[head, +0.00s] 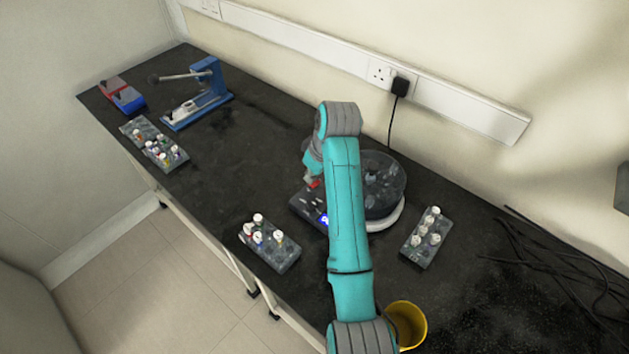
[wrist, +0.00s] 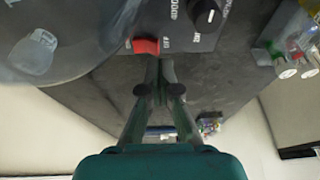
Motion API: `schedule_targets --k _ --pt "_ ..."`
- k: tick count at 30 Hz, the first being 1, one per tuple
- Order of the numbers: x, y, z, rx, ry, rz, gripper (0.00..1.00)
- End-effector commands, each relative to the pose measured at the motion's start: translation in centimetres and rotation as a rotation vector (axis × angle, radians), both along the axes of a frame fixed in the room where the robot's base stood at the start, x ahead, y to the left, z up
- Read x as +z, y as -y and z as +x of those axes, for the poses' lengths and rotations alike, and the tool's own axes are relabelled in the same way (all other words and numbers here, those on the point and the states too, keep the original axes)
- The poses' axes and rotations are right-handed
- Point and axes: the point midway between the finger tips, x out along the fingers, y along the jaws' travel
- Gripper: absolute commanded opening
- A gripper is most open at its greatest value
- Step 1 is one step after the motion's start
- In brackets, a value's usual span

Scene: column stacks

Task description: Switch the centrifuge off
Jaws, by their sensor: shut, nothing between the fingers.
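The centrifuge (head: 384,182) stands on the dark bench, partly hidden behind my arm in the head view. Its clear round lid (wrist: 70,40) fills the upper left of the wrist view. Its dark control panel (wrist: 190,38) shows a red switch (wrist: 146,46) beside the printed word OFF, and a black knob (wrist: 207,15). A blue light shows on the panel in the head view. My gripper (wrist: 159,88) is shut and empty, its fingertips just below the red switch in the wrist view. I cannot tell whether they touch it. The switch's position is unclear.
Racks with capped vials stand left (head: 270,243) and right (head: 426,238) of the centrifuge. A yellow cup (head: 408,322) stands near the front edge. Black cables (head: 560,262) lie at right. A blue press (head: 208,90) stands at far left. A plug (head: 400,86) sits in the wall socket.

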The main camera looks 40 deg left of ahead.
Motion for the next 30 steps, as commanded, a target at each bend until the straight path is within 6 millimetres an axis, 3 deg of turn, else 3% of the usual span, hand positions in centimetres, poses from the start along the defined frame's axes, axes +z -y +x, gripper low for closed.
schedule_targets --k 30 --pt "-0.52 0.01 0.0 0.0 0.0 0.0 0.0"
